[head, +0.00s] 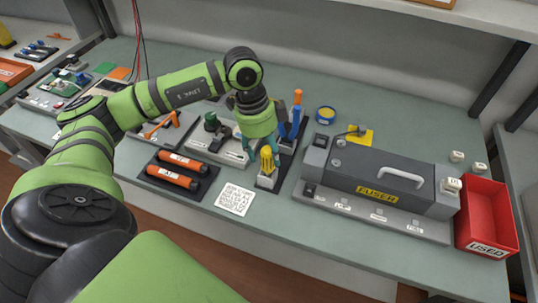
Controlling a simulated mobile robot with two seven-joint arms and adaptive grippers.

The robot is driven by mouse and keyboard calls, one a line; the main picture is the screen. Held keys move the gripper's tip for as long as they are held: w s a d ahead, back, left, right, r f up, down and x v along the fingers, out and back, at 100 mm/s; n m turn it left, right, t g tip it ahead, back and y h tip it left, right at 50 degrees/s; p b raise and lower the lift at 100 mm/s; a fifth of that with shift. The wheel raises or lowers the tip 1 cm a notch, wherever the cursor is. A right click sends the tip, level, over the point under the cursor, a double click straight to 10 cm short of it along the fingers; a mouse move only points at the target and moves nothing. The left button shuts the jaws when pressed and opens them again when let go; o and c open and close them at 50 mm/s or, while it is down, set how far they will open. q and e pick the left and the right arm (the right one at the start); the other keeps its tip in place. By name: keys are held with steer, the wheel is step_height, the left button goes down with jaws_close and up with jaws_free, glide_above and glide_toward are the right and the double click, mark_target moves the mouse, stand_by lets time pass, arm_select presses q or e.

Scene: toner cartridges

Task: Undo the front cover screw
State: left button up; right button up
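The fuser unit (352,178) is a dark grey box with a pale handle (400,176) and a yellow FUSER label, on a grey base plate. I cannot make out a front cover screw on it. A yellow-handled screwdriver (267,160) stands upright in a small dark stand (267,183) left of the fuser. My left gripper (265,149) points down just above and behind the yellow handle. Its teal fingers look spread, one to each side, with gaps to the handle. My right gripper is not in view.
Blue and orange tools (293,118) stand close behind my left gripper. Two orange rollers (175,178) lie on a black tray to the left, with a printed card (236,200) beside it. A red USED bin (487,218) stands right of the fuser. The bench's front strip is clear.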

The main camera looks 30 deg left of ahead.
arm_select(q)
jaws_close()
steer(key=shift+r+p, duration=0.85)
steer(key=shift+r, duration=0.25)
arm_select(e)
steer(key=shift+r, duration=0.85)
arm_select(q)
steer(key=shift+r+p, duration=1.95)
steer(key=shift+r, duration=0.55)
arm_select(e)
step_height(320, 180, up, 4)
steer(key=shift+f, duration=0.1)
